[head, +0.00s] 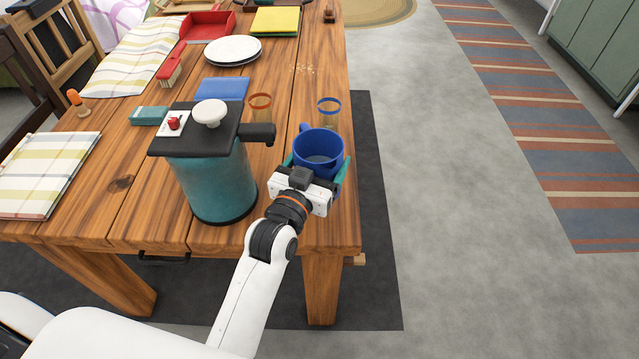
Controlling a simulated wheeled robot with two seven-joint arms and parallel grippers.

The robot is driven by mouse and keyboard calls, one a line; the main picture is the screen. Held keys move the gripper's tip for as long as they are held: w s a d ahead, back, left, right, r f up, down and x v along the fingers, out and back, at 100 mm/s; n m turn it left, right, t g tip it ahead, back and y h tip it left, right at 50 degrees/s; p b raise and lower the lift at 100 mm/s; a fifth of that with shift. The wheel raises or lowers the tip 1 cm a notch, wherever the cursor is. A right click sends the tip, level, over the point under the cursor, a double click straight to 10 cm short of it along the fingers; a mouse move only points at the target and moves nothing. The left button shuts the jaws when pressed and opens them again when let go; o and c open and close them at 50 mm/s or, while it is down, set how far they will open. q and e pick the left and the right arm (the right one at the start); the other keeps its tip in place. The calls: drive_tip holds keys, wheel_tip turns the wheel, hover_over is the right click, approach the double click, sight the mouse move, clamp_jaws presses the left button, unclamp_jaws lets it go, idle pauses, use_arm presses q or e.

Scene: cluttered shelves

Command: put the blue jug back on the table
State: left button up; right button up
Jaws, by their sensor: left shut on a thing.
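The blue jug (319,148) is in the head view near the table's front right corner, upright, with its open top facing up and its handle at the back left. My left gripper (316,167) is shut on the jug, with one finger on each side of its body. The wooden table (333,225) is below it. I cannot tell whether the jug's base touches the tabletop, as the gripper hides its lower part. My right gripper is not in view.
A large teal dispenser (213,185) with a black lid stands just left of the jug. Two glasses, one orange-rimmed (260,101) and one blue-rimmed (329,105), stand behind. Plates (233,50) and a red dustpan (208,25) lie farther back. Right of the table is open floor.

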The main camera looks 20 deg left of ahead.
use_arm(q)
wheel_tip(320, 180, down, 2)
drive_tip(key=shift+f, duration=0.25)
drive_tip(key=shift+f+b, duration=0.4)
drive_tip(key=shift+f, duration=1.25)
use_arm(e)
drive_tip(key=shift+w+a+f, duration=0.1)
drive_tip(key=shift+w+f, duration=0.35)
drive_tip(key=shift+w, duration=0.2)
use_arm(q)
drive_tip(key=shift+f, duration=0.15)
drive_tip(key=o, duration=1.3)
